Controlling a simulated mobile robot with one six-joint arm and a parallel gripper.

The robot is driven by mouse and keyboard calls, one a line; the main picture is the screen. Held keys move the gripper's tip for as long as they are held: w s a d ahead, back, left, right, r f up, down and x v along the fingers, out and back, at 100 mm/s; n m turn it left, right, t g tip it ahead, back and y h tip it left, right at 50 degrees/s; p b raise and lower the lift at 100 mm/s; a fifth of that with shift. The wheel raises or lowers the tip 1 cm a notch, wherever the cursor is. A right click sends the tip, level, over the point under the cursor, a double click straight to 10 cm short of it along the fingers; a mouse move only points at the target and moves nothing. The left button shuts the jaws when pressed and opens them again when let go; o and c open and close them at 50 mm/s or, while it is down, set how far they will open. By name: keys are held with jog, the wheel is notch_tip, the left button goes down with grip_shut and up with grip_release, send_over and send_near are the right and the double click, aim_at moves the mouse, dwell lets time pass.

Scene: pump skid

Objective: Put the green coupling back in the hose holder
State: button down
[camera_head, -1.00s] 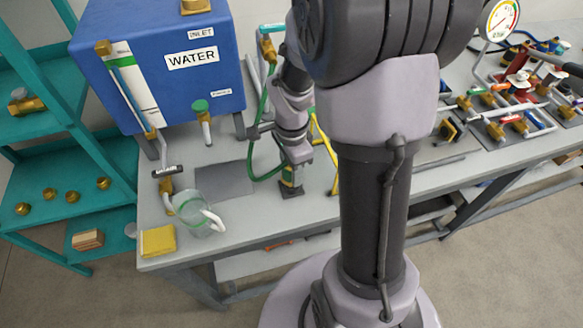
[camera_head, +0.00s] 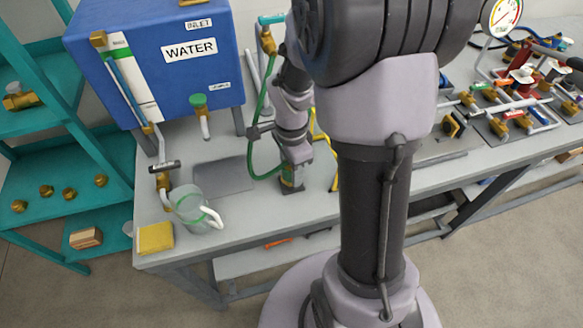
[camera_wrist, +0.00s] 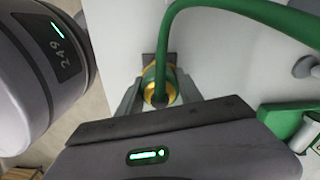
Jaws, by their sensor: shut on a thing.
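The green coupling (camera_wrist: 160,92) has green and brass-yellow parts, with the green hose (camera_wrist: 205,8) running from it. My gripper (camera_wrist: 158,96) is shut around it in the wrist view. In the head view, my gripper (camera_head: 293,164) points down over the bench front, and the coupling (camera_head: 291,178) shows small below it. A dark block (camera_wrist: 150,60), perhaps the hose holder, lies just behind the coupling in the wrist view. Dark material also shows under the coupling in the head view. I cannot tell whether the coupling is seated in it.
The blue water tank (camera_head: 160,85) stands at the back left of the bench. A clear jug (camera_head: 197,208) and a yellow sponge (camera_head: 155,238) are left of my gripper. A yellow hose (camera_head: 333,175) is close on its right. Valves and fittings crowd the bench's right end.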

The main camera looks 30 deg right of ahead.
jog(key=c, duration=0.7)
grip_release()
notch_tip(320, 180, up, 17)
jog(key=p, duration=0.7)
jog(key=shift+r, duration=0.2)
jog(key=s+a+r+n+t+y+b, duration=0.1)
jog(key=s+a+r+n+t, duration=0.2)
jog(key=s+a+n, duration=0.2)
jog(key=s+a+r+n+t+y+b, duration=0.1)
jog(key=s+a+r+n+t+b, duration=0.1)
jog(key=s+a+n, duration=0.4)
jog(key=a+r+n, duration=0.1)
jog(key=a+n, duration=0.2)
jog(key=shift+s+a+n+t, duration=0.2)
jog(key=shift+a+n+t, duration=0.15)
jog(key=shift+n+t, duration=0.05)
